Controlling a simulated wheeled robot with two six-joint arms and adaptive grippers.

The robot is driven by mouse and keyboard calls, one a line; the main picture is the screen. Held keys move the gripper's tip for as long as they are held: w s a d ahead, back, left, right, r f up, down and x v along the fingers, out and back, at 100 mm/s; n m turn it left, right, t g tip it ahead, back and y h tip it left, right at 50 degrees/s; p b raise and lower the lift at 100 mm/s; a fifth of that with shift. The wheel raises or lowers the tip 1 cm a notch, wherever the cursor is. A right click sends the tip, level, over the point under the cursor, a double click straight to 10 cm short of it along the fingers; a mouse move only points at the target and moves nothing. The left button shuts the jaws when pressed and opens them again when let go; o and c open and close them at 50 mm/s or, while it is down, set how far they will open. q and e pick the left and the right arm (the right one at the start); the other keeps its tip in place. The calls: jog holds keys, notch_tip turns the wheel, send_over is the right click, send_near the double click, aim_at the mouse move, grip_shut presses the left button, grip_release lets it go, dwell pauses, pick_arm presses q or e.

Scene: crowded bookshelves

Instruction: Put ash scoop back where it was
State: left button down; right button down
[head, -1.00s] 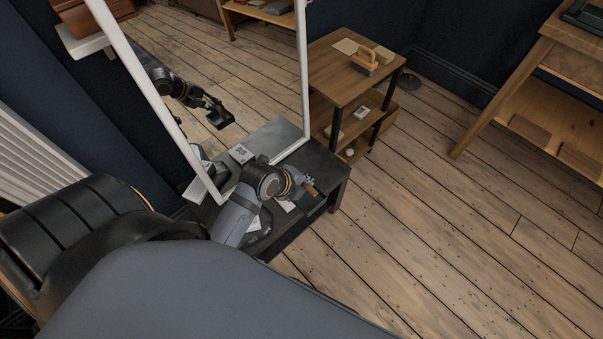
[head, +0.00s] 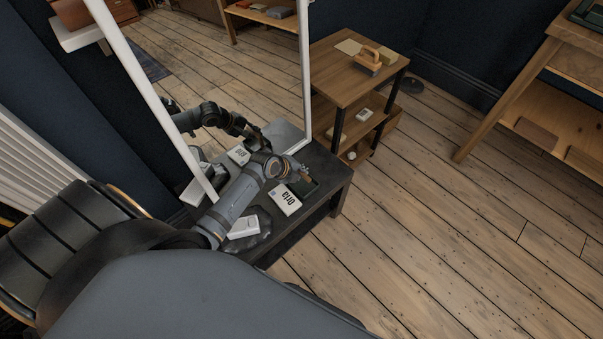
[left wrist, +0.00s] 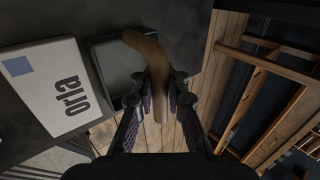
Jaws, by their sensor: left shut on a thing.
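The ash scoop (left wrist: 149,52) appears in the left wrist view as a brown, curved wooden piece between my fingers. The scoop's full shape is partly hidden by the fingers. My right gripper is not in view.
A white box marked "orla" (head: 285,200) lies on the low table beside the gripper. Another white item (head: 243,227) lies nearer. A white-framed mirror (head: 305,85) stands at the table's back and reflects my arm. A wooden side table (head: 345,82) stands beyond; the floor to the right is clear.

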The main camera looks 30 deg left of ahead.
pick_arm(q)
jog(key=c, duration=1.3)
grip_release()
jog(key=shift+c, duration=0.2)
jog(key=shift+r, duration=0.1)
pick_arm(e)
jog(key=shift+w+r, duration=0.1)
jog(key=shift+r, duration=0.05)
